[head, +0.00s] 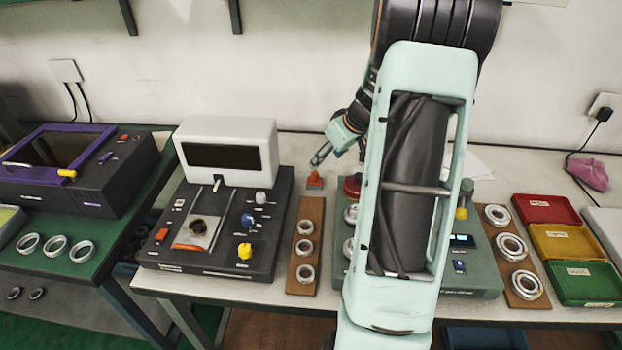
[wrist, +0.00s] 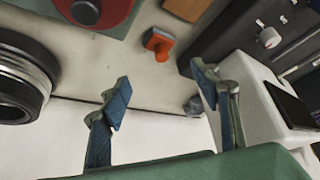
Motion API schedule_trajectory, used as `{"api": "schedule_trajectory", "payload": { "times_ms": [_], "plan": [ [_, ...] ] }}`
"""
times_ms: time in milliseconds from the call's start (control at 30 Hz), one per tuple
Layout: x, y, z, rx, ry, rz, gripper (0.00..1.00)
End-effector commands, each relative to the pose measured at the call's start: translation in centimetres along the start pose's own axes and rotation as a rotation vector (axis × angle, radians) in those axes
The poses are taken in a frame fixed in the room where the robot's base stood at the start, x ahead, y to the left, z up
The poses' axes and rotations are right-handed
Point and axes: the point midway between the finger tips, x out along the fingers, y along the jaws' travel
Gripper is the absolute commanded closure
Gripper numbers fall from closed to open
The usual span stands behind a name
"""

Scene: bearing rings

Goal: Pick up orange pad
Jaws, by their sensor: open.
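The orange pad (head: 314,181) is a small orange piece on the pale table, just behind the wooden strip with rings. In the wrist view the orange pad (wrist: 158,42) lies on the bare tabletop, with a greyish part beside its orange face. My gripper (head: 320,160) is above and close to the pad in the head view, with a gap hard to judge. In the wrist view my gripper (wrist: 161,93) is open and empty, its blue-padded fingers wide apart. The pad appears beyond the fingertips, between their lines, not touched.
A dark machine with a white display housing (head: 228,150) stands left of the pad. A red round part (head: 352,186) on the green device is close on the right. The wooden strip (head: 305,262) holds several rings. Red, yellow and green trays (head: 590,283) stand at far right.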

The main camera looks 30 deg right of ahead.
Motion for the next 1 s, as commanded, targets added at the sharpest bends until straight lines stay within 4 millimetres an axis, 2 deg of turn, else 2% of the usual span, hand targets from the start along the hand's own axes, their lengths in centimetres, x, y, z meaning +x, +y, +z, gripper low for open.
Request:
{"api": "schedule_trajectory", "payload": {
  "times_ms": [333, 633, 833, 1000],
  "plan": [
    [4.3, -0.1, 0.3, 0.001, 0.001, -0.013, 0.43],
    [6.4, -0.3, 0.2, 0.000, 0.001, -0.012, 0.43],
    [9.2, -0.8, 0.2, 0.001, 0.000, -0.012, 0.43],
    [10.6, -0.7, 0.2, 0.000, 0.001, -0.011, 0.43]
  ]
}}
